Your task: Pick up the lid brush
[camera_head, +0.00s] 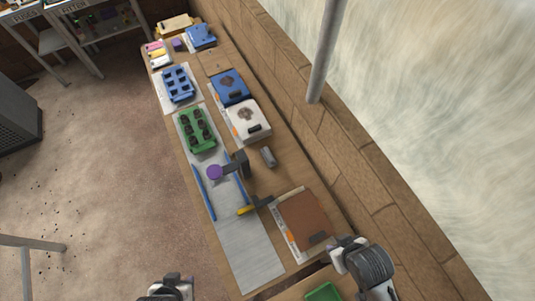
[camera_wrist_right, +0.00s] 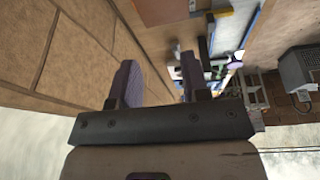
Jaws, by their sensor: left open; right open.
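A brush-like tool with a yellow handle (camera_head: 246,210) and a dark head lies on the bench beside the brown board; I cannot tell for sure that it is the lid brush. It also seems to show as a yellow strip in the right wrist view (camera_wrist_right: 222,12). A dark tool with a round purple end (camera_head: 214,172) lies farther up the bench. My left gripper (camera_head: 178,282) is at the bottom edge, partly cut off, open and away from the bench things. My right gripper (camera_wrist_right: 158,82) is open, with nothing between its purple fingers.
A brown board (camera_head: 305,217) lies near my right arm. A grey cylinder (camera_head: 268,157), blue bars (camera_head: 204,192), a green tray (camera_head: 196,130) and a white box (camera_head: 249,121) share the bench. A wall and grey post (camera_head: 325,50) stand along its right side. The grey sheet's (camera_head: 247,261) near end is clear.

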